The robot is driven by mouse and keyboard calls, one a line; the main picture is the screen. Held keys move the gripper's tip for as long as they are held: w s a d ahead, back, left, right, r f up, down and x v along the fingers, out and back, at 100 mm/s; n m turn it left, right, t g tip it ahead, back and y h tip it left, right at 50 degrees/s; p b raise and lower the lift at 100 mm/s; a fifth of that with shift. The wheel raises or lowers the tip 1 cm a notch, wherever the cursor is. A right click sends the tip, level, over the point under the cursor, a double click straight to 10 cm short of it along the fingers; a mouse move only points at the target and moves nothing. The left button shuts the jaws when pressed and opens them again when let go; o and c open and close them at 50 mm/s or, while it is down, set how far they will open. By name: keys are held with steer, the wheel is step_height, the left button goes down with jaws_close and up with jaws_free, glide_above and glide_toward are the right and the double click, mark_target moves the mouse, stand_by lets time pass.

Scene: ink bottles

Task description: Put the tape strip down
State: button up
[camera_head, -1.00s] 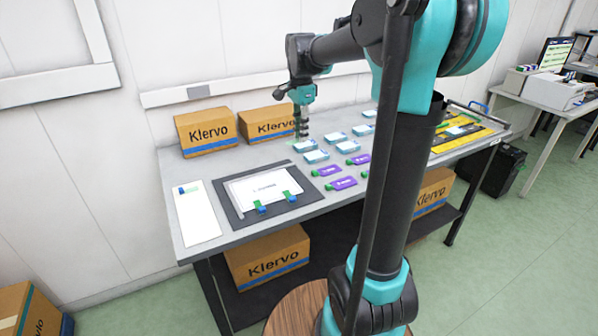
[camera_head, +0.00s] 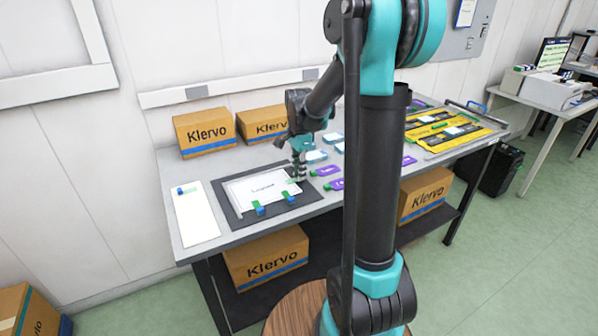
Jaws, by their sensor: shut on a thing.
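My gripper (camera_head: 299,176) points down at the upper right corner of a white printed sheet (camera_head: 250,200) on a dark grey mat (camera_head: 240,220). It is shut on the tape strip (camera_head: 292,181), of which only a small greenish bit shows at the fingertips. I cannot tell whether the strip touches the sheet. Two blue and green pieces, at left (camera_head: 260,208) and right (camera_head: 288,197), sit on the sheet's front edge.
A white panel (camera_head: 199,222) with a small blue and green piece lies left of the mat. Purple cards (camera_head: 343,184) and pale blue blocks (camera_head: 316,156) lie to the right. Klervo boxes (camera_head: 205,131) stand behind. Yellow and black trays (camera_head: 455,138) lie at the right end.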

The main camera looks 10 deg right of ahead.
steer(key=o, duration=0.7)
steer(key=shift+f, duration=0.1)
step_height(320, 180, up, 12)
steer(key=shift+r, duration=0.15)
stand_by(0.4)
